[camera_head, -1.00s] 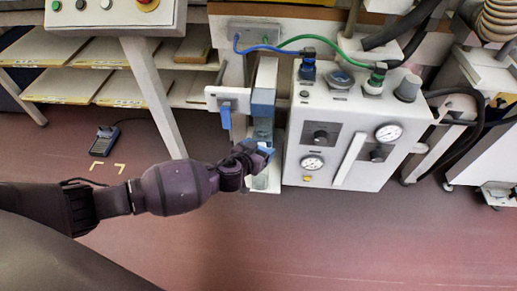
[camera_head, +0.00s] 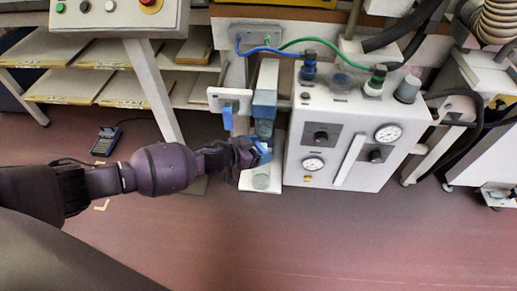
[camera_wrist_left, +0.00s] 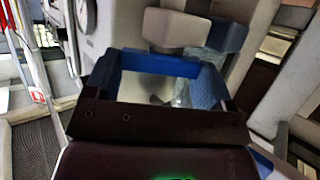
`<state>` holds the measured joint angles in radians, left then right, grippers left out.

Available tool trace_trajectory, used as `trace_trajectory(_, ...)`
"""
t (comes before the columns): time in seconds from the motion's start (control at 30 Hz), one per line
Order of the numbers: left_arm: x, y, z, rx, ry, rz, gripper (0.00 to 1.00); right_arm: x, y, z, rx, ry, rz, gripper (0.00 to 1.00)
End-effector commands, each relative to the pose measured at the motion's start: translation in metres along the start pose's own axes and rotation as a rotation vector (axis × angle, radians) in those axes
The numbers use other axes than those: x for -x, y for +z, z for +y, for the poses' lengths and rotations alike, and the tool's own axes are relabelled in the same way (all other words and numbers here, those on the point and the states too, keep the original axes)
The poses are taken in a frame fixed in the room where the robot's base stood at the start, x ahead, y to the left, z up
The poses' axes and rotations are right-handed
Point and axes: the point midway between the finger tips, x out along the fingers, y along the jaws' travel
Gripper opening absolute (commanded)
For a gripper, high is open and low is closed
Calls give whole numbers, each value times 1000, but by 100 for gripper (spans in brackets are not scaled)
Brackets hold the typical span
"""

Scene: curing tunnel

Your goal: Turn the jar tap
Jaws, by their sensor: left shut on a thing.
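My left gripper (camera_head: 261,152) reaches in from the left to the lower end of a clear jar (camera_head: 264,129), which hangs under a blue-grey upright housing (camera_head: 264,100) left of the white machine. The gripper is shut at the jar's bottom, where the jar tap is; its dark body and blue fingers hide the tap there. In the left wrist view the blue-padded fingers (camera_wrist_left: 160,82) show with a pale, shiny surface between them; the tap itself cannot be made out. My right gripper is in neither view.
The white machine (camera_head: 350,140) with gauges stands close right of the jar. A blue lever (camera_head: 227,117) hangs from a white plate (camera_head: 229,97) to its left. A white foot plate (camera_head: 258,188) bearing clear glassware lies below. The floor in front is open.

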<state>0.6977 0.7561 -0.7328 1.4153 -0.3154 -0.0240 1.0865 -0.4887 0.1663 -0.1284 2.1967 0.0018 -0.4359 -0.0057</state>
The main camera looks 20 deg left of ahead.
Motion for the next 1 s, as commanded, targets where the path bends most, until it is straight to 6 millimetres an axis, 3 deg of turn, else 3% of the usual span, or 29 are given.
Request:
trace_trajectory(0.7, 0, 1, -1, -38, 89, -2, 53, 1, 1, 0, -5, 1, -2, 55)
trace_trajectory(0.73, 0, 1, -1, -38, 89, -2, 78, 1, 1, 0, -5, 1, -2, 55)
trace_trajectory(0.8, 0, 1, -1, -38, 89, -2, 89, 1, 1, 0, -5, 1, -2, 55)
trace_trajectory(0.9, 0, 1, -1, -38, 89, -2, 100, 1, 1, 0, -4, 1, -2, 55)
trace_trajectory(1.0, 0, 0, -1, -38, 89, -1, 100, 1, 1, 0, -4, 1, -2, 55)
